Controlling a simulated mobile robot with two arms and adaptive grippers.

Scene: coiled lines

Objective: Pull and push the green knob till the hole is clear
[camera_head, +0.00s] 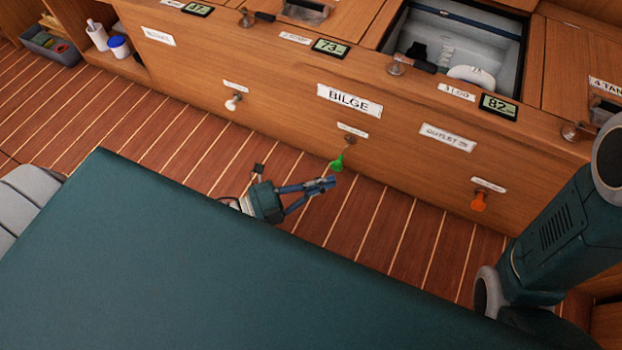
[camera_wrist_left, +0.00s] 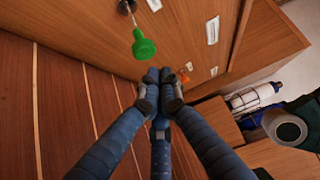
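The green knob (camera_head: 337,163) sticks out on a short rod from the wooden front, below the BILGE label (camera_head: 349,100). In the left wrist view the green knob (camera_wrist_left: 144,44) is large, up and left of my fingertips. My left gripper (camera_head: 328,184) is just below and left of the knob in the head view, apart from it. Its blue fingers (camera_wrist_left: 160,82) come together at the tips with nothing between them. I cannot make out a hole or its inside. My right gripper is out of view; my right arm shows at the right.
An orange knob (camera_head: 478,202) is to the right and a white knob (camera_head: 233,103) to the left on the same front. An open locker (camera_head: 400,30) is above. A dark green surface (camera_head: 200,270) fills the foreground. Striped floor (camera_head: 400,225) lies between.

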